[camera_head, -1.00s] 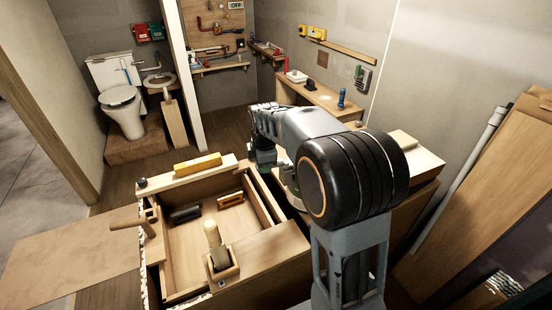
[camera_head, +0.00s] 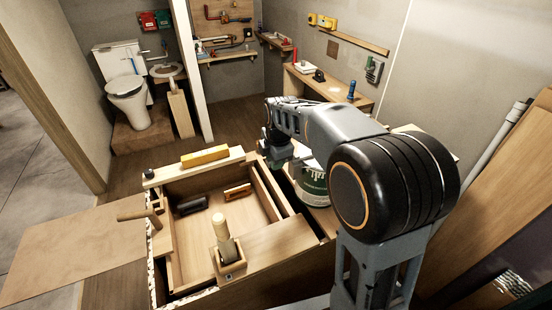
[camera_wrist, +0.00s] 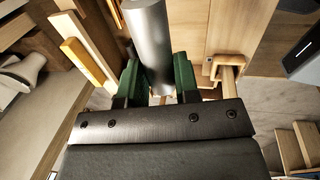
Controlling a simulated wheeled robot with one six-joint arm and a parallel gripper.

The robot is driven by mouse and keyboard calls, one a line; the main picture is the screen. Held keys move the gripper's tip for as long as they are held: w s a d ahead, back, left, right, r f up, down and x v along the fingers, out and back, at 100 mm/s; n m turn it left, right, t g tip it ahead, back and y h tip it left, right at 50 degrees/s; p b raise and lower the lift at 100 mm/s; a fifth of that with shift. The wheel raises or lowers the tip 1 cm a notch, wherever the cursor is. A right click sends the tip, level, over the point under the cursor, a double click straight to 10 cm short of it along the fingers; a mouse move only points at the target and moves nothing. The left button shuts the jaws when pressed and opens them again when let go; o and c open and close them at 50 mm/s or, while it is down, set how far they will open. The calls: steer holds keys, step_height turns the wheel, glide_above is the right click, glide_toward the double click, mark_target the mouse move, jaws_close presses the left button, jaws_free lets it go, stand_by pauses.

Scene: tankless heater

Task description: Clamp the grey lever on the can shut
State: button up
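My gripper (camera_head: 268,153) is beside the can's upper left in the head view, partly hidden by my arm. In the wrist view my gripper (camera_wrist: 158,82) has green fingers on either side of a smooth grey cylinder (camera_wrist: 147,30), which runs up past the frame's top. I cannot tell whether this is the grey lever, or whether the fingers press on it. The can itself is not recognisable in the wrist view.
The open wooden box (camera_head: 272,212) holds dark and orange-edged tools.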

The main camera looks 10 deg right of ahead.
steer(key=o, duration=0.5)
steer(key=s+r, duration=0.1)
steer(key=r, duration=0.8)
steer(key=s+r, duration=0.1)
steer(key=r, duration=0.3)
steer(key=shift+s+d+r, duration=0.3)
steer(key=shift+s, duration=0.05)
steer(key=s+d+f+m, duration=0.1)
steer(key=s+f+m, duration=0.3)
steer(key=m, duration=0.3)
steer(key=s+d+f+m+t, duration=0.1)
steer(key=s+f+m, duration=0.3)
steer(key=s+m, duration=0.2)
steer(key=s+d+f+m, duration=0.1)
steer(key=s+f+m, duration=0.4)
steer(key=s+m, duration=0.2)
steer(key=shift+d+m+t, duration=0.2)
steer(key=shift+m+t, duration=0.1)
steer(key=shift+t, duration=0.1)
